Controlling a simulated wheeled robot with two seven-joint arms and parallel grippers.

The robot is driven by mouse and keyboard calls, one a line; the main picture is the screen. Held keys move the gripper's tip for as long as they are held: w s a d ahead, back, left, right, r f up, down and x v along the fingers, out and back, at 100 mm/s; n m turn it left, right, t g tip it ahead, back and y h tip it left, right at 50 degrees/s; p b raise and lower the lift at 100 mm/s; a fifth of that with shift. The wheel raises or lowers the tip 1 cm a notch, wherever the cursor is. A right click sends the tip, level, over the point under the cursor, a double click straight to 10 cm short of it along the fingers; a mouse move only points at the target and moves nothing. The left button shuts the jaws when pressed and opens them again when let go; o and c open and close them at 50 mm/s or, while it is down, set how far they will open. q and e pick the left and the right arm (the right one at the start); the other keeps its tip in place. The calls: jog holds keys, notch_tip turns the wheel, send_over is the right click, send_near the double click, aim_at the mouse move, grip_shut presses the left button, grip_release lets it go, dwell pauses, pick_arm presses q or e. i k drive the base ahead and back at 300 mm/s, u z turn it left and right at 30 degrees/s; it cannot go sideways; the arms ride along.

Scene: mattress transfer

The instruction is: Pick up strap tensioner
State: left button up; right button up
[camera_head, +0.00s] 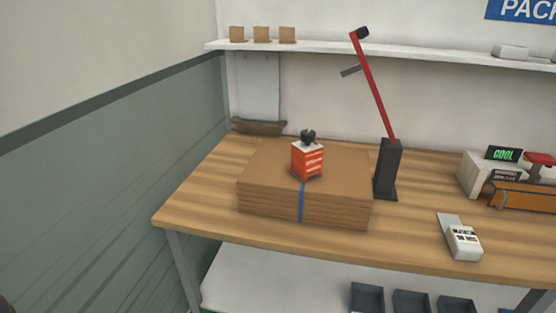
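A small orange-red device with white markings and a black knob on top, which looks like the strap tensioner (307,160), stands upright on a stack of flat cardboard (265,180). A blue strap (301,203) runs down the front of the stack just below the device. The stack lies on the left part of the wooden table (420,230). Neither of my grippers can be made out in the head view. A small dark shape shows at the bottom left corner, too little to identify.
A red lever on a black post (386,170) stands close right of the stack. A grey handheld unit (462,240) lies further right, before a machine with a "COOL" display (504,154). A wall shelf (400,50) runs above. Dark bins (411,302) sit below the table.

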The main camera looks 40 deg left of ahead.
aim_at(307, 161)
jog(key=u, duration=0.15)
jog(key=k, duration=0.35)
jog(key=u, duration=1.65)
jog(key=i, duration=0.9)
jog(key=u, duration=0.15)
